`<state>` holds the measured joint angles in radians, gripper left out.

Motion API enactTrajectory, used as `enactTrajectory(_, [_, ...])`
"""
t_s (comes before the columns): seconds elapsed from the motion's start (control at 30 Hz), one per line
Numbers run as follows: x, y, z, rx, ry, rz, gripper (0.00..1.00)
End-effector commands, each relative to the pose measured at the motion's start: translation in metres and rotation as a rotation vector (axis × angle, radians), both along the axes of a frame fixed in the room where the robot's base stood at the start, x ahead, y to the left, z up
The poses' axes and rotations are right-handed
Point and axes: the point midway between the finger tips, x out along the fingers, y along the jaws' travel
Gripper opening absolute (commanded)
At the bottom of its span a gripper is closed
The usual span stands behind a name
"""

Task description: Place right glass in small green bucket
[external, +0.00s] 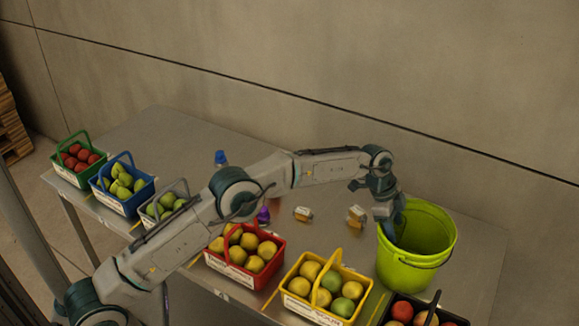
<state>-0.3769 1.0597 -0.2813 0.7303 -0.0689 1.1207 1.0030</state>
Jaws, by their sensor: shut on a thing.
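The green bucket (405,268) is bright lime green, open-topped and upright at the right of the table. My gripper (391,232) points down at the bucket's left rim, overlapping its opening. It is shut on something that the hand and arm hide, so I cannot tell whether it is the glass. Two small pale and amber items stand on the table left of the bucket, a left one (303,214) and a right one (356,216). They are too small to tell whether they are glasses.
Along the front edge stand a red basket (227,266) and a yellow basket (312,313) of fruit, and a dark crate (455,319). Green (72,178) and blue (120,205) baskets stand at the left.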

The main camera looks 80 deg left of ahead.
Motion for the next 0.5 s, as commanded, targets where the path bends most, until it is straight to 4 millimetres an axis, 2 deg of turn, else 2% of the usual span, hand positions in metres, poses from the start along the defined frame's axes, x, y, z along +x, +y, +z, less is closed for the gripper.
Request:
enactTrajectory(0.13, [0.0,0.0,-0.0018,0.0,0.0,0.0,0.24])
enactTrajectory(0.17, [-0.0001,0.0002,-0.0021,0.0,0.0,0.0,0.52])
enactTrajectory(0.2, [-0.0001,0.0,-0.0021,0.0,0.0,0.0,0.59])
enactTrajectory(0.5, [0.0001,0.0001,0.0008,0.001,-0.001,0.0,0.59])
